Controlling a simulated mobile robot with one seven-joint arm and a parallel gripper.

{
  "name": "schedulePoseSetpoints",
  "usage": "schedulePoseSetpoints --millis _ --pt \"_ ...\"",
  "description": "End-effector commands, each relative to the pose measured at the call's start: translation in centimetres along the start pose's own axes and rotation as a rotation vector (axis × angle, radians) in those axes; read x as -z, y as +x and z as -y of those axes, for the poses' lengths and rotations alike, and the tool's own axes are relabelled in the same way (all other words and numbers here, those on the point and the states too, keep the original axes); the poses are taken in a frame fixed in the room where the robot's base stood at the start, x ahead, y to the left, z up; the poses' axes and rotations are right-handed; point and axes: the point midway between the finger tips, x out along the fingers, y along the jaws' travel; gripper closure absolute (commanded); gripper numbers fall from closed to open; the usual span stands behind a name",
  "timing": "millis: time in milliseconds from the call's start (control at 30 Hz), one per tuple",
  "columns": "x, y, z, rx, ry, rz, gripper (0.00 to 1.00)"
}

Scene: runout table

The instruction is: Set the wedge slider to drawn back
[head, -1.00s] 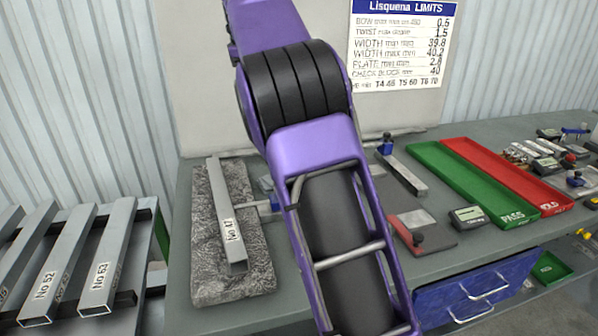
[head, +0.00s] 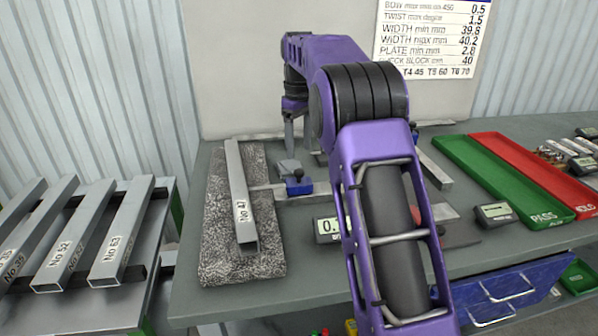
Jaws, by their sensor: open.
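A small grey wedge-like block (head: 288,167) lies on the table just right of the granite plate. A blue block with a dark knob (head: 298,185) sits just in front of it on a flat grey strip; I cannot tell for sure which of these is the wedge slider. My gripper (head: 296,150) is open and points down just above and behind the grey block. Its fingers are small in view, and I cannot tell whether they touch anything. The steel bar No 47 (head: 240,190) lies on the granite plate (head: 220,245).
A digital readout (head: 327,230) stands in front, partly behind my arm. Green PASS (head: 500,175) and red HOLD (head: 530,170) trays lie at right, beside another small gauge (head: 493,213). Several steel bars (head: 120,235) rest on a rack at left. A blue drawer (head: 520,285) is below.

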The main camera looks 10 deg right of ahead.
Motion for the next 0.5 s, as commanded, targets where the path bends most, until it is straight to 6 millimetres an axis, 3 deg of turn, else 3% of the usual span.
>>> schedulePoseSetpoints --millis 33,200,500 --pt "-0.1 1.4 0.1 0.002 0.000 0.003 0.33" --pt "0.0 4.3 0.1 0.002 -0.002 0.002 0.33" --pt "0.0 6.4 0.1 0.001 -0.002 0.000 0.33"
